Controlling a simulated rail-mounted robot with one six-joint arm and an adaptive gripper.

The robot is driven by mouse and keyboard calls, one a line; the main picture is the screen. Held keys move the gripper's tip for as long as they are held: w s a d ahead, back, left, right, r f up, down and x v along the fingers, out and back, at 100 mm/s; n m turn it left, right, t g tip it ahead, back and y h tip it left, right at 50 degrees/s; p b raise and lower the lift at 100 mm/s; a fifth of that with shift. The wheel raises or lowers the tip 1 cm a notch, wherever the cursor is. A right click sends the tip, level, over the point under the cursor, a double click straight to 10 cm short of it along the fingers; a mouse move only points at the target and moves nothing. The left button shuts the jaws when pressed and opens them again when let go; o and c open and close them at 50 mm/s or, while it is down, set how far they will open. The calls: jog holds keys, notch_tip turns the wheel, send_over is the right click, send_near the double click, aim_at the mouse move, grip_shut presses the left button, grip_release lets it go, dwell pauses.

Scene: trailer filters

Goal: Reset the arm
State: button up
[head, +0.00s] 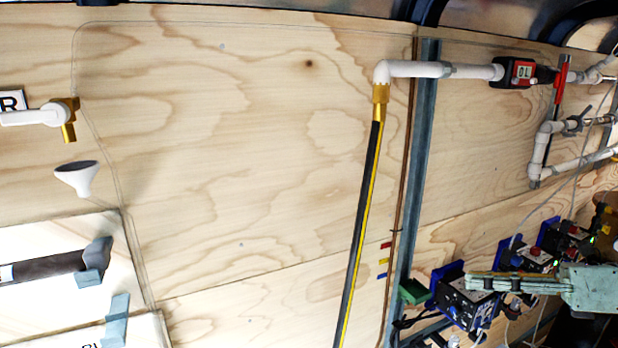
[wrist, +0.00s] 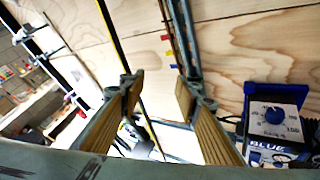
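My gripper (head: 478,282) reaches in from the right edge of the head view, its fingers pointing left in front of a black and blue device box (head: 462,305). In the wrist view, the two tan-padded fingers of my gripper (wrist: 160,88) stand well apart. Nothing is held between them. A box labelled BLUE with a blue knob (wrist: 275,118) is just right of the fingers in the wrist view, apart from them.
A black and yellow hose (head: 361,225) hangs from a white pipe (head: 415,69) on the plywood wall (head: 240,130). A grey metal strut (head: 416,170) runs down the wall. A white funnel (head: 77,178) is at left. More device boxes (head: 527,257) stand behind my gripper.

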jog(key=s+a+n+g+h+b, duration=0.1)
jog(key=s+a+n+g, duration=0.25)
jog(key=a, duration=0.35)
jog(key=s+a+n+g+b, duration=0.2)
jog(key=s+a+n, duration=0.25)
jog(key=a, duration=0.35)
jog(key=s+a+f+n+g+h+b, duration=0.1)
jog(key=s+a+n+g+h+b, duration=0.3)
jog(key=s+a+n, duration=0.45)
jog(key=s+d+n+t+h+b, duration=0.3)
jog(key=s+n+t+h+b, duration=0.2)
jog(key=s+n, duration=0.6)
jog(key=shift+s+r+n+h+b, duration=0.15)
jog(key=shift+r+n+h+b, duration=0.3)
jog(key=shift+n+h, duration=0.85)
jog(key=shift+d, duration=0.1)
